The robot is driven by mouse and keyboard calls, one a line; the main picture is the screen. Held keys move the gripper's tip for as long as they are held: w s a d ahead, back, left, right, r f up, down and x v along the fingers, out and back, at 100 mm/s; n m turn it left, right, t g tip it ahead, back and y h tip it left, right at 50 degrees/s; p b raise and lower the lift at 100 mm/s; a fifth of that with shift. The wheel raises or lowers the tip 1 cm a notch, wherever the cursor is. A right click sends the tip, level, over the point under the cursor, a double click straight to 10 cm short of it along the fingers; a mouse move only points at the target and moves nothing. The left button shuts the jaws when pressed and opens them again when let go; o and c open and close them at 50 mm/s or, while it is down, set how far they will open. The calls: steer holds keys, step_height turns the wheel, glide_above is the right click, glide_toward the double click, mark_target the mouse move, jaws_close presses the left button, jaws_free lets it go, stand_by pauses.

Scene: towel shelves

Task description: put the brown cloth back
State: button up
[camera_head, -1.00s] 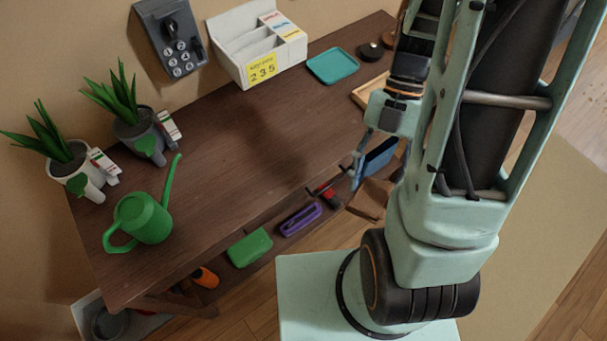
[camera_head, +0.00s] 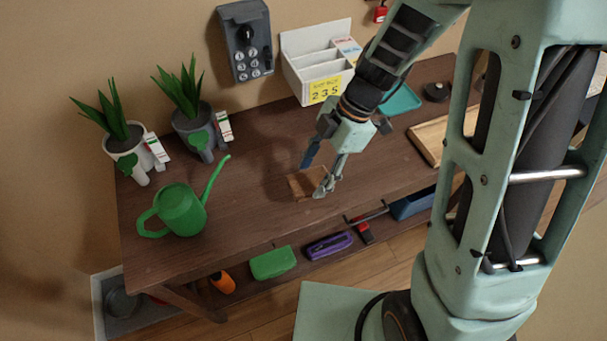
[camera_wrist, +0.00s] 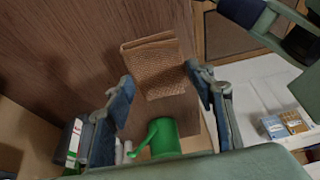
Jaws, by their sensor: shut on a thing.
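The brown cloth (camera_head: 305,184) is a small folded piece at my gripper (camera_head: 321,180), over the middle of the dark wooden tabletop. In the wrist view the cloth (camera_wrist: 153,66) shows a woven texture and a folded edge. It lies at the blue-padded fingers of my gripper (camera_wrist: 165,92), which are shut on it. The head view does not settle whether the cloth touches the tabletop or hangs just above it.
A green watering can (camera_head: 181,210) and two potted plants (camera_head: 124,143) (camera_head: 197,129) stand at the left. A white organizer (camera_head: 309,70), a teal tray (camera_head: 402,100) and a wooden tray (camera_head: 430,138) stand along the back and right. A lower shelf holds a green box (camera_head: 273,263) and a purple case (camera_head: 328,246).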

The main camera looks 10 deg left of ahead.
mark_target(307, 172)
steer(key=a+f, duration=0.2)
steer(key=f, duration=0.1)
steer(key=shift+w+a+f, duration=0.15)
steer(key=shift+w+a, duration=0.15)
steer(key=shift+w, duration=0.05)
steer(key=shift+f, duration=1.6)
steer(key=o, duration=1.1)
steer(key=shift+a, duration=0.1)
steer(key=v, duration=1.2)
